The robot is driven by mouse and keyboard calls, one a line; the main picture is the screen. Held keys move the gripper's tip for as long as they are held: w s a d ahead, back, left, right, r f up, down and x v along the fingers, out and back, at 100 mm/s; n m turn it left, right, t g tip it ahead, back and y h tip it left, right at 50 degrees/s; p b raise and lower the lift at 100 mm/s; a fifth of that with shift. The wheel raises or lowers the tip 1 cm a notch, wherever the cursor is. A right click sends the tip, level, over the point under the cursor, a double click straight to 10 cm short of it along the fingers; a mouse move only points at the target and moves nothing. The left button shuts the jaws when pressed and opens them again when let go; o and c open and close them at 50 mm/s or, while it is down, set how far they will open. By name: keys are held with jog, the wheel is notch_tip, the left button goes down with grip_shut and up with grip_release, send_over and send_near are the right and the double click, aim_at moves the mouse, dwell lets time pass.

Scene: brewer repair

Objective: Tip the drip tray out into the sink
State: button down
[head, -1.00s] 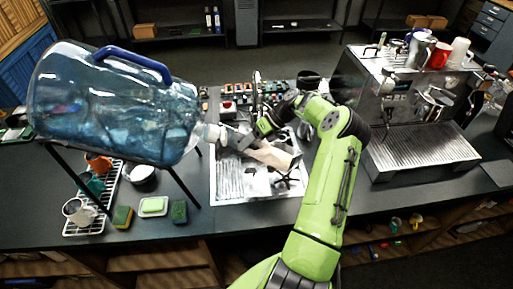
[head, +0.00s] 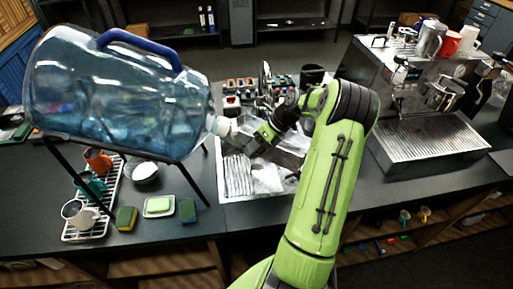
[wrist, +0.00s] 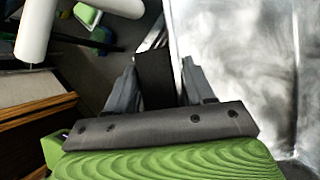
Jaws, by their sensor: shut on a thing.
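My gripper (head: 244,142) is over the left part of the sink (head: 236,180), close to the mouth of the big blue water jug. In the wrist view its two grey fingers (wrist: 158,88) are shut on a dark flat piece, which I take to be part of the drip tray (wrist: 155,78). Most of the tray is hidden or hard to separate from the sink, so its tilt and contents cannot be told. A bright metal surface fills the right of the wrist view; I cannot tell whether it is sink or tray.
The water jug (head: 120,105) lies on a black stand just left of my gripper. A rack with cups (head: 84,228), sponges (head: 126,217) and a soap dish (head: 158,206) are at the left. The espresso machine (head: 425,145) stands at the right. The front counter right of the sink is clear.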

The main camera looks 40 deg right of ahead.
jog(key=shift+s+d+f+b, duration=0.2)
jog(key=shift+f+b, duration=0.15)
jog(key=shift+b, duration=0.35)
jog(key=shift+a+f+h+b, duration=0.15)
jog(key=shift+a+h+b, duration=0.25)
jog(key=shift+b, duration=0.7)
jog(key=shift+f+b, duration=0.15)
jog(key=shift+b, duration=0.6)
jog(key=f+b, duration=0.1)
jog(key=b, duration=0.1)
jog(key=f+h+b, duration=0.1)
jog(key=b, duration=0.1)
jog(key=a+f+n+t+h+b, duration=0.1)
jog(key=b, duration=0.1)
jog(key=shift+s+f, duration=0.2)
jog(key=shift+f, duration=0.05)
jog(key=shift+a, duration=0.1)
